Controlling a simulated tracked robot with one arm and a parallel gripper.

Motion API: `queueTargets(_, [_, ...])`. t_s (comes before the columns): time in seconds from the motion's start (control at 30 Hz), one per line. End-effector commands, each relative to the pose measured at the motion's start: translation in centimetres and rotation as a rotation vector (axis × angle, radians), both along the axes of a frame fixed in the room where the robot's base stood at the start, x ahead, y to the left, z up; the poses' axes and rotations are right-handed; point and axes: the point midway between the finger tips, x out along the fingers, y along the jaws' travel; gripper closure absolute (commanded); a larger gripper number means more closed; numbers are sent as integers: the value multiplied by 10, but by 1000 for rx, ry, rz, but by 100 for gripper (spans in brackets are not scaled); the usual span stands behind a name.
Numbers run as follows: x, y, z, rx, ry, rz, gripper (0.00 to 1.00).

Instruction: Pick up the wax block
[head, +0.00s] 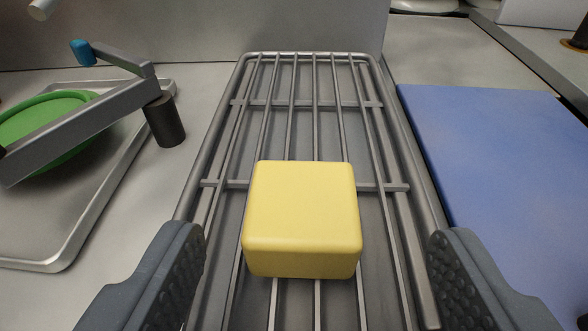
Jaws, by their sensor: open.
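The wax block (302,215) is a pale yellow cube with rounded edges. It rests on a grey wire rack (316,103), near the middle of its width. My gripper (315,280) is open, with one dark padded finger at the lower left and one at the lower right. The block lies between and slightly beyond the fingers, with a clear gap on both sides. Neither finger touches it. The block's far side and underside are hidden.
A metal tray (62,247) at left holds a green round dish (75,150) and a cranked metal tool (95,117) with a blue knob. A blue board (500,150) lies at right. A grey wall (200,25) stands behind the rack.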

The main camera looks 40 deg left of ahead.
Motion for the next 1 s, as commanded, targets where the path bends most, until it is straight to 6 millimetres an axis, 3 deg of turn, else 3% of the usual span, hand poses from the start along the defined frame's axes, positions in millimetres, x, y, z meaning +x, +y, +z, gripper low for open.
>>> queueTargets(0.1, [12, 7, -3, 1, -4, -2, 34])
queueTargets(0.37, [21, 14, -10, 0, 0, -2, 34])
queueTargets(0.7, [49, 38, -24, 0, 0, -2, 34])
queueTargets(1.0, [55, 41, -25, 0, -1, -4, 34])
